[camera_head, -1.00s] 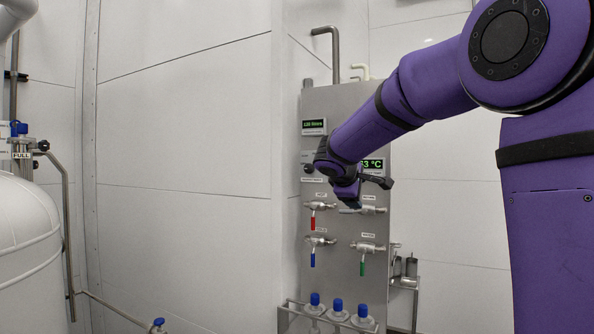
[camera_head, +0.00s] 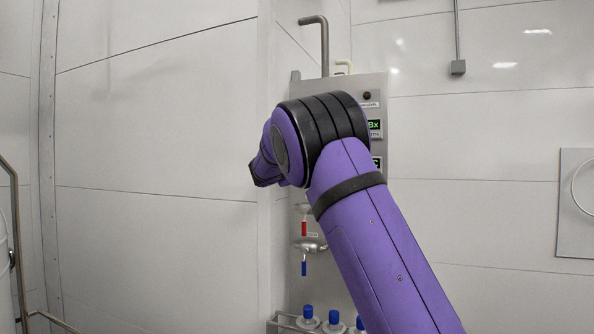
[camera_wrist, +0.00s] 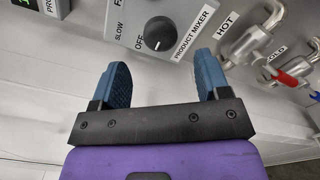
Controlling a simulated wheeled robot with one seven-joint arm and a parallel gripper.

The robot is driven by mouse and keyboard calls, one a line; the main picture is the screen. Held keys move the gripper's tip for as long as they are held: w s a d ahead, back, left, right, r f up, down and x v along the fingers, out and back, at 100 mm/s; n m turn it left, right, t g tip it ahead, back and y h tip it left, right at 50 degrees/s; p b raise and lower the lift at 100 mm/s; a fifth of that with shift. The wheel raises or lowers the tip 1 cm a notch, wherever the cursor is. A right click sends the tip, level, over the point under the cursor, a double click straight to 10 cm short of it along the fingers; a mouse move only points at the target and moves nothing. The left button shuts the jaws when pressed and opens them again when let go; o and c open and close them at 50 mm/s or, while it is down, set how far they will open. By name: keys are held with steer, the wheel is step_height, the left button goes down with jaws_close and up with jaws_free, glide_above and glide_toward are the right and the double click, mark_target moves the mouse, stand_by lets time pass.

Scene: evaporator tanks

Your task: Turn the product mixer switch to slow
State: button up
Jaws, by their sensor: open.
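The product mixer switch (camera_wrist: 158,33) is a round black knob on a grey plate in the wrist view. The labels OFF and SLOW and a partly cut-off word starting with F stand to its left; PRODUCT MIXER is printed at its right. I cannot tell for sure which label its mark points to. My gripper (camera_wrist: 161,76) is open and empty, with its two blue fingers apart. The knob appears beyond the fingertips, between their lines, with no contact visible. In the head view my arm hides the switch and the gripper's fingers.
The HOT valve (camera_wrist: 252,45) with its red handle is right of the switch, close to the right finger. A COLD valve (camera_wrist: 301,68) with a blue handle is farther right. The steel panel (camera_head: 345,88) stands behind my arm; blue-capped bottles (camera_head: 334,318) stand below.

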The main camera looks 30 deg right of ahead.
steer(key=x, duration=0.6)
steer(key=shift+d, duration=0.1)
steer(key=c, duration=0.9)
